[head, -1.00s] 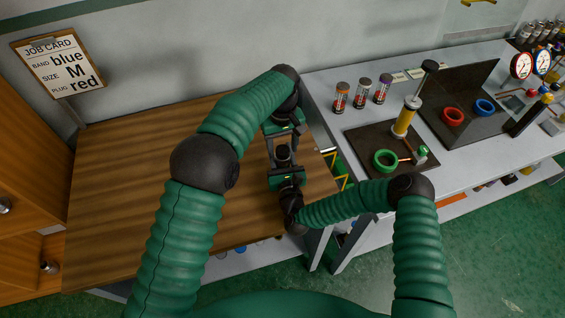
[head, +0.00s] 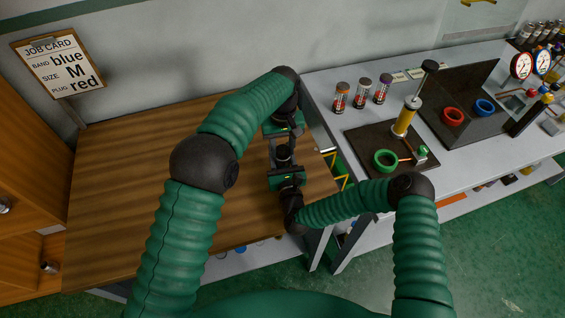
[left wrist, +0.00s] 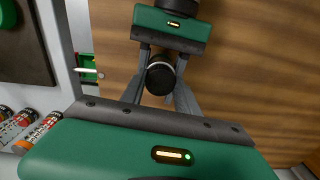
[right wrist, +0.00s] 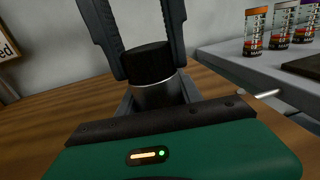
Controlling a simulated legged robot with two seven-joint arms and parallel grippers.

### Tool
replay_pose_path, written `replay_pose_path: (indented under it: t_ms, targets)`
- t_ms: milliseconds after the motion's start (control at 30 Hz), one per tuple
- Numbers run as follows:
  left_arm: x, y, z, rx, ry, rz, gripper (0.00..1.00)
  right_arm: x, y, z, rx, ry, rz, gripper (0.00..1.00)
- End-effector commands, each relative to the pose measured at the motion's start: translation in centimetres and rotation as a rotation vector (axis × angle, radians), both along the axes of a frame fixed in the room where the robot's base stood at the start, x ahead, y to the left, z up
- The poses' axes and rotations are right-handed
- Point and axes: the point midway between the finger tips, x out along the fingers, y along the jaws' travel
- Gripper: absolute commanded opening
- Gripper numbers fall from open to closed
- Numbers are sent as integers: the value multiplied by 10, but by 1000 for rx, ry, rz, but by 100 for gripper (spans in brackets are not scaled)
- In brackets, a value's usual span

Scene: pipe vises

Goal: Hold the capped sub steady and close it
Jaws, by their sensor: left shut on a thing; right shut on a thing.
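The capped sub (head: 283,153), a short silver cylinder with a black ribbed cap, stands between my two grippers above the wooden bench. In the right wrist view, the fingers of my left gripper (right wrist: 147,62) come from the far side and are shut on the black cap (right wrist: 147,60). My right gripper (right wrist: 160,98) is shut on the silver body (right wrist: 158,94) below. In the left wrist view, the cap top (left wrist: 160,78) shows between the fingers, with the right gripper's green housing beyond. Whether the cap is fully seated, I cannot tell.
The wooden bench top (head: 150,180) is clear on the left. A grey bench (head: 335,90) at right holds several small labelled jars (head: 362,90), a dark mat with a green ring (head: 385,160), and red and blue rings. A job card (head: 58,68) hangs on the wall.

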Motion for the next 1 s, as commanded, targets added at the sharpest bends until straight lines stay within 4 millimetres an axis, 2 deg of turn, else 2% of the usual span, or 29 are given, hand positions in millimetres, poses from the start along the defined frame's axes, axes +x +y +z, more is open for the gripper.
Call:
replay_pose_path:
  t_ms: [233, 400, 433, 600, 867, 1000]
  targets:
    - [1, 0, -1, -2, 1, -559, 0, 0, 0, 0, 0, 0, -1, 0]
    - [1, 0, 0, 0, 1, -577, 0, 0, 0, 0, 0, 0, -1, 0]
    - [1, 0, -1, 0, 1, -577, 41, 0, 0, 0, 0, 0, -1, 0]
    - [1, 0, 0, 0, 1, -575, 62, 0, 0, 0, 0, 0, -1, 0]
    - [0, 0, 0, 0, 1, -575, 62, 0, 0, 0, 0, 0, 0, 0]
    - [1, 0, 9, -1, 0, -575, 62, 0, 0, 0, 0, 0, 0, 0]
